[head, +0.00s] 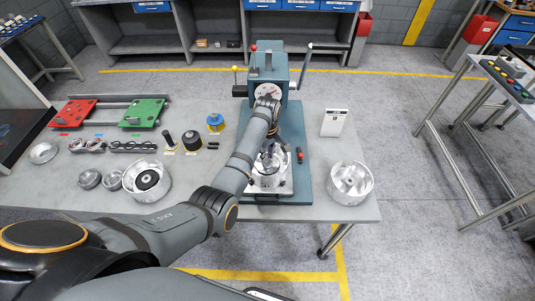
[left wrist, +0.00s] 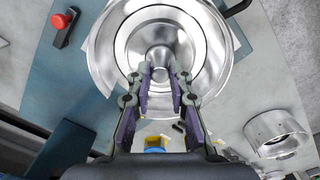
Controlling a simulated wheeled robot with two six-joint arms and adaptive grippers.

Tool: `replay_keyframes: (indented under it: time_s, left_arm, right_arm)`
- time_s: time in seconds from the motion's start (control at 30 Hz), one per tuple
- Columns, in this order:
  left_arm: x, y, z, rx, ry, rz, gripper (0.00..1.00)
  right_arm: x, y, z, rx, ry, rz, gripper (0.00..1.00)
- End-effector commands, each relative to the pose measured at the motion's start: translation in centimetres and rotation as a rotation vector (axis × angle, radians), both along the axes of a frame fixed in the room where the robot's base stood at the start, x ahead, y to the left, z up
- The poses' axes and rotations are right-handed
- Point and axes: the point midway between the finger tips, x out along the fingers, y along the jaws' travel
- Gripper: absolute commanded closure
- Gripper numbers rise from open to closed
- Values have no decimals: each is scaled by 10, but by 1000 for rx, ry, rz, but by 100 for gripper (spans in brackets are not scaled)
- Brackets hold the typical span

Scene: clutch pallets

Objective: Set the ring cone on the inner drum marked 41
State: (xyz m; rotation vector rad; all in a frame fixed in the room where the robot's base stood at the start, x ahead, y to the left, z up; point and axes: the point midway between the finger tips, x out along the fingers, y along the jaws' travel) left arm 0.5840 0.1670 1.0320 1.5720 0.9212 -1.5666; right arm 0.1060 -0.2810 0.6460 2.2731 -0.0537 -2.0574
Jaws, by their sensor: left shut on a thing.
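My left gripper (head: 270,157) is over the blue press base, shut on the silver centre post of a round part, likely the ring cone (left wrist: 160,57). In the left wrist view the fingertips (left wrist: 160,75) close on this post, with bright silver rings around it. I cannot tell whether the held part touches the drum. Another silver drum (head: 351,183) stands to the right, and one with a black ring inside (head: 147,181) to the left. No 41 is legible. My right gripper is not in view.
The blue press (head: 268,75) with a dial stands behind my gripper. Red (head: 74,113) and green (head: 142,112) plates, a blue-topped cylinder (head: 215,122) and small parts occupy the left.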

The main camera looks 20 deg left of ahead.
Motion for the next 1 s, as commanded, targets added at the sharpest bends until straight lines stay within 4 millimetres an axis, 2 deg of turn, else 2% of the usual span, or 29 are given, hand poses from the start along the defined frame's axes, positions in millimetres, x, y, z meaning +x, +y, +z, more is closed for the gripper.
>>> replay_keyframes:
  time_s: [1.0]
  left_arm:
    - [0,1,-5,0,0,0,100]
  right_arm:
    - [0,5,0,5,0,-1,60]
